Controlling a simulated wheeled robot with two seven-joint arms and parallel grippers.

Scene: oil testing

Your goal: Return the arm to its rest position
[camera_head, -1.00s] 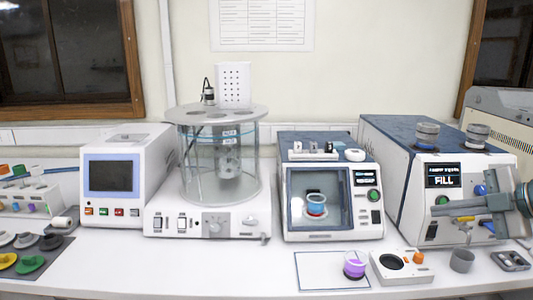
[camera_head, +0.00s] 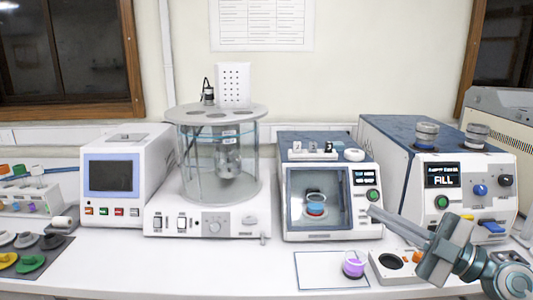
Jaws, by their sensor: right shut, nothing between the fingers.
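My right gripper (camera_head: 374,212) comes in from the lower right, with its fingers pointing left and slightly up. Its fingers are shut with nothing between them. The fingertips are in front of the lower right corner of the blue and white machine with a windowed door (camera_head: 335,232). The gripper body covers part of the white block with a round black hole (camera_head: 386,262) and hides the small grey cup and dark tray seen earlier. My left gripper is not in view.
A cup with purple liquid (camera_head: 353,265) stands at the right edge of a white sheet (camera_head: 318,284). A glass bath (camera_head: 205,175) and a screen instrument (camera_head: 110,175) stand left. The front middle of the table is clear.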

